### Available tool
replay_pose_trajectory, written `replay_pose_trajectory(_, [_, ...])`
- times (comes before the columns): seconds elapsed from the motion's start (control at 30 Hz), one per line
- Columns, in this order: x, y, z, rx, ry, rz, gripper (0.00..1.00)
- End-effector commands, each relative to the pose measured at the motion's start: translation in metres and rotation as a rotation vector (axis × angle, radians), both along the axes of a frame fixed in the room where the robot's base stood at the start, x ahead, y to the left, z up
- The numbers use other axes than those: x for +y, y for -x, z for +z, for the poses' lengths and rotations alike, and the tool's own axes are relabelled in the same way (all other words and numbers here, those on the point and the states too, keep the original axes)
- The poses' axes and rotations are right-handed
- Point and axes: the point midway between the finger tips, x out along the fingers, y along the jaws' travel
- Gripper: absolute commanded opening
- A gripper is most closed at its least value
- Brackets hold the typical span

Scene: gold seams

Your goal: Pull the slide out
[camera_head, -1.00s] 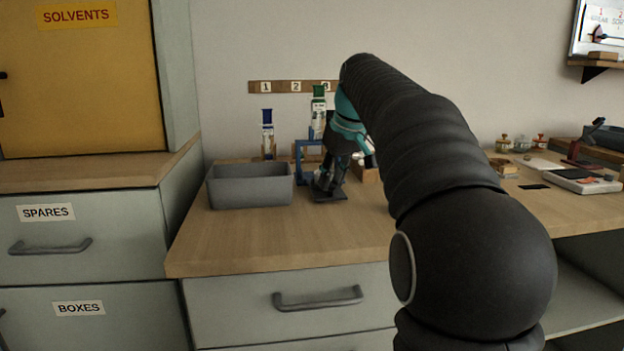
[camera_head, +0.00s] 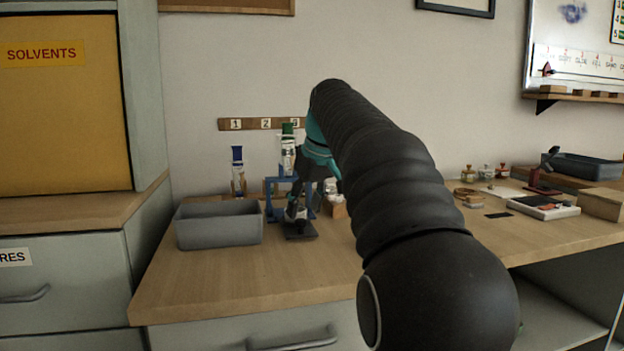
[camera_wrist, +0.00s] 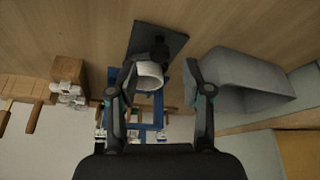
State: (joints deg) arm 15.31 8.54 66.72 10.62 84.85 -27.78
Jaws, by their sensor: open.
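My gripper (camera_wrist: 160,76) is open above a small dark stand (camera_wrist: 165,42) with a flat square base. A white round part (camera_wrist: 149,76) of the stand, or on it, lies between the fingers, nearer the left one in the wrist view. I cannot tell whether a finger touches it. In the head view my gripper (camera_head: 303,200) hides much of the stand, whose base (camera_head: 300,231) shows below. I cannot make out a slide in either view.
A blue frame (camera_head: 270,198) stands close behind the stand. A grey bin (camera_head: 219,225) is to the left. Blue-capped (camera_head: 238,170) and green-capped (camera_head: 288,150) tubes stand behind. The worktop in front (camera_head: 235,278) is clear. A dark tray (camera_head: 585,167) lies far right.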

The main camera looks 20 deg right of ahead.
Motion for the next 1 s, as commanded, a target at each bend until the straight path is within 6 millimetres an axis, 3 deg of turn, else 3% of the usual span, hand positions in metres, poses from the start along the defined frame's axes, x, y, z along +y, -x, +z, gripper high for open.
replay_pose_trajectory(0.2, [-0.005, 0.017, 0.044, -0.004, 0.001, -0.002, 0.5])
replay_pose_trajectory(0.4, [-0.007, 0.028, 0.072, -0.003, 0.0, -0.001, 0.5])
replay_pose_trajectory(0.63, [-0.009, 0.034, 0.086, -0.001, -0.001, -0.001, 0.5])
replay_pose_trajectory(1.0, [-0.009, 0.035, 0.087, -0.001, -0.001, -0.001, 0.5])
